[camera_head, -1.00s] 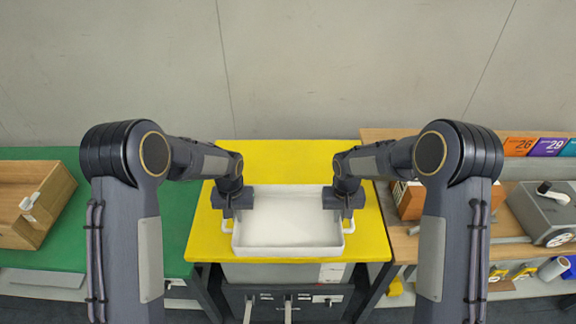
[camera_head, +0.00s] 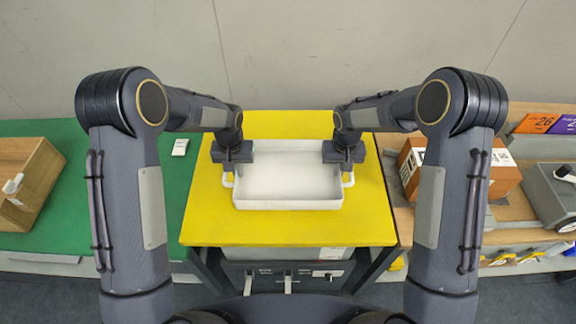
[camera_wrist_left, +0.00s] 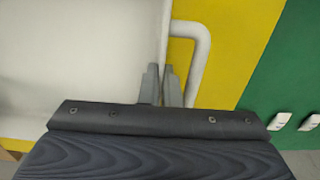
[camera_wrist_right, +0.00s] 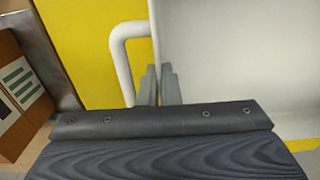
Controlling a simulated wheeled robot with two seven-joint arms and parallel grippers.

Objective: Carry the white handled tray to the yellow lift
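The white handled tray (camera_head: 288,204) is level and empty over the yellow lift top (camera_head: 350,228). Whether its base touches the top cannot be told. My left gripper (camera_head: 234,155) is at the tray's left end and my right gripper (camera_head: 343,155) at its right end. In the left wrist view the fingers (camera_wrist_left: 161,80) are close together on both sides of the tray's end wall, beside the handle (camera_wrist_left: 203,55). In the right wrist view the fingers (camera_wrist_right: 158,80) straddle the opposite wall, beside the other handle (camera_wrist_right: 119,60).
A green table (camera_head: 100,205) with a wooden box (camera_head: 35,180) stands left. A wooden bench at right bears a brown carton (camera_head: 490,182) and a grey device (camera_head: 545,195). A concrete wall (camera_head: 290,50) rises behind. Yellow surface is bare around the tray.

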